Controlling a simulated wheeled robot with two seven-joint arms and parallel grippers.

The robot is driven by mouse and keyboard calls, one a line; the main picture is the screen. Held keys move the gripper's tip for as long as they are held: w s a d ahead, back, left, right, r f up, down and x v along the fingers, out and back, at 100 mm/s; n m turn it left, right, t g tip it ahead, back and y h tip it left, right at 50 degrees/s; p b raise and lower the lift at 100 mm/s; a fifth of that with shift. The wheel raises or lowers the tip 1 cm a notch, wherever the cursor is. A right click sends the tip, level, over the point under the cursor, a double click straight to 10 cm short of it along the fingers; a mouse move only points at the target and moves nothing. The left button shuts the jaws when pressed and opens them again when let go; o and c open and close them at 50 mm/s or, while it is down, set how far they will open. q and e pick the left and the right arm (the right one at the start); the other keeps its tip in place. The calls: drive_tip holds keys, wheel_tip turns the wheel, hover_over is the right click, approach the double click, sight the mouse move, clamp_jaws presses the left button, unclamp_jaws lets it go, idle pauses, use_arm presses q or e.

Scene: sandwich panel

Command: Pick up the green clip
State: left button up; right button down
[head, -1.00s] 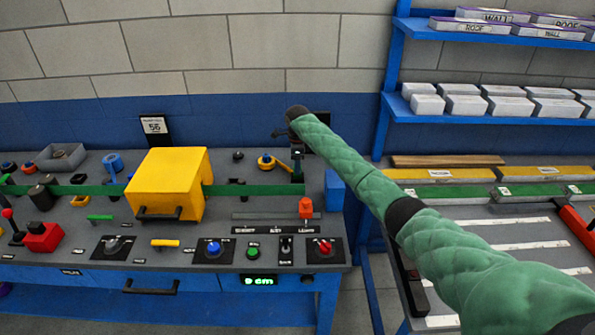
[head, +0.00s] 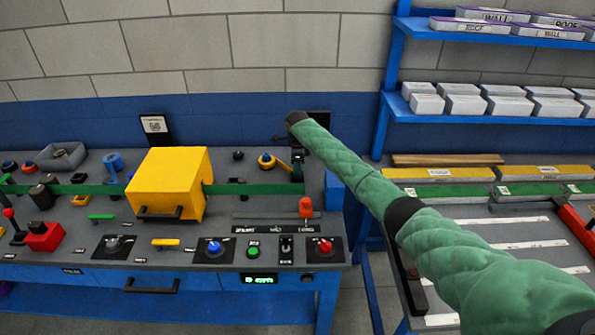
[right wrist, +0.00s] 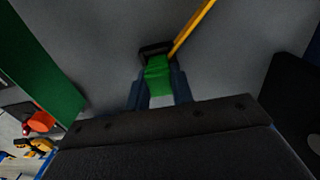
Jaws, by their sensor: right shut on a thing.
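The green clip (right wrist: 158,76) shows in the right wrist view, between the blue fingers of my right gripper (right wrist: 160,92). My right gripper is shut on it. A dark piece lies at the clip's far end, against a grey surface. The clip cannot be made out there. My left gripper is not in view.
A yellow box (head: 168,185) stands over the green belt (head: 245,190) on the grey bench. A yellow rod (right wrist: 195,28) lies close to the clip. A blue shelf rack (head: 395,95) stands at right.

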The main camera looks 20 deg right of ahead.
drive_tip(key=shift+r, duration=0.15)
drive_tip(key=shift+w+r+b, duration=0.1)
drive_tip(key=shift+r+b, duration=0.2)
wheel_tip(320, 180, up, 8)
drive_tip(key=b, duration=0.3)
drive_tip(key=shift+r, duration=0.2)
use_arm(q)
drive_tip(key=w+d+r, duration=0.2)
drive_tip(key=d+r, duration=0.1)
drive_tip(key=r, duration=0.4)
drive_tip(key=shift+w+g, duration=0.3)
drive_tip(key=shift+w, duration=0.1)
use_arm(e)
drive_tip(key=shift+r, duration=0.35)
use_arm(q)
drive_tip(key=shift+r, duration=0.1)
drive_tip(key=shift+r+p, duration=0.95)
drive_tip(key=shift+p, duration=0.1)
use_arm(e)
drive_tip(key=shift+r, duration=0.5)
